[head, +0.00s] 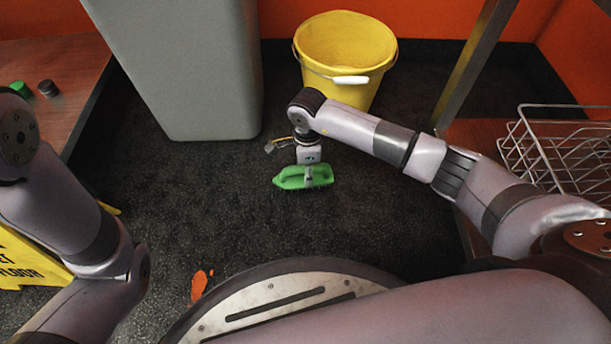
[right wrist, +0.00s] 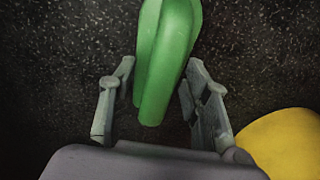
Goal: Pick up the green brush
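The green brush (head: 290,178) lies on the dark floor in the head view, below my right gripper (head: 309,174). In the right wrist view the brush (right wrist: 165,60) shows as a long green body between the two fingers of my right gripper (right wrist: 160,75). The fingers are spread, one on each side of it, with a narrow dark gap on both sides. Whether the brush's underside touches the floor is hidden. My left arm shows at the left of the head view, but its gripper is out of sight.
A yellow bucket (head: 345,50) with a handle stands behind the brush, and a tall grey bin (head: 190,70) stands to its left. A wire basket (head: 560,150) is at the right.

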